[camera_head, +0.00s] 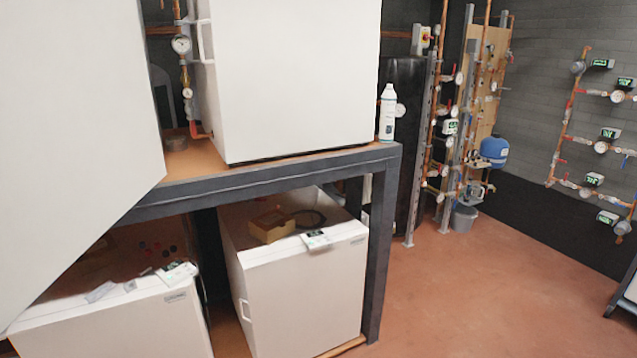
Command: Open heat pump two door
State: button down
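Several white box-shaped units stand on a dark metal frame. One is on the upper shelf at the centre (295,80). Below it, a lower centre unit (305,290) has a small handle at the left edge of its front, which looks shut. A lower left unit (130,325) is partly cut off by the picture edge. A large white panel (70,110) fills the upper left, close to me; I cannot tell whether it is a door or a unit's side. No readable number shows which is heat pump two. My gripper is not in view.
The dark frame (300,169) has a leg on the right. A white bottle (387,113) stands on its shelf corner. Copper pipes with gauges line the back. Red floor (480,290) is clear at right.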

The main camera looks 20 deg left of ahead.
aim_at(81, 145)
jog(key=k+j+z, duration=0.25)
jog(key=j+z, duration=0.25)
jog(key=k+j+z, duration=0.3)
jog(key=j+z, duration=0.15)
jog(key=k+j+z, duration=0.6)
jog(key=k+z, duration=0.2)
jog(key=z, duration=0.2)
jog(key=k+j+z, duration=0.3)
jog(key=k, duration=0.5)
jog(key=k+l+z, duration=0.1)
jog(key=k+z, duration=0.2)
jog(key=k, duration=0.45)
